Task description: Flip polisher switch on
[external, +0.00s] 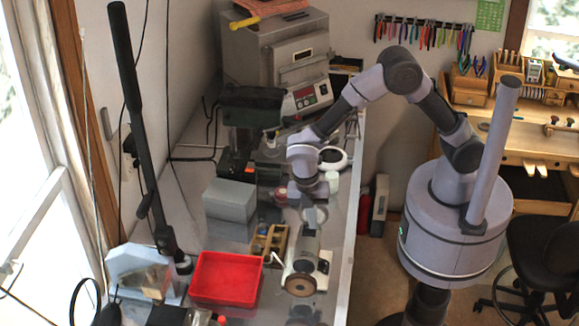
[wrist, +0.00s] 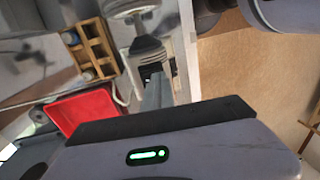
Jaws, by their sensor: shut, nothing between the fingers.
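The polisher (external: 306,262) is a grey bench machine with a round brownish wheel facing the front, on the metal bench. It also shows in the wrist view (wrist: 146,48), partly hidden behind my gripper. My gripper (external: 314,222) points down just above and behind the polisher's body in the external view. Its fingers are together and hold nothing; they also show in the wrist view (wrist: 157,85). I cannot tell whether they touch the machine. The switch is too small or hidden to make out, and its position cannot be told.
A red tray (external: 226,278) lies left of the polisher, with a wooden holder (external: 269,243) between them. A grey box (external: 230,200) and a dark drill-like machine (external: 250,120) stand behind. A long black lever (external: 140,110) rises at the left. The bench's right edge is close.

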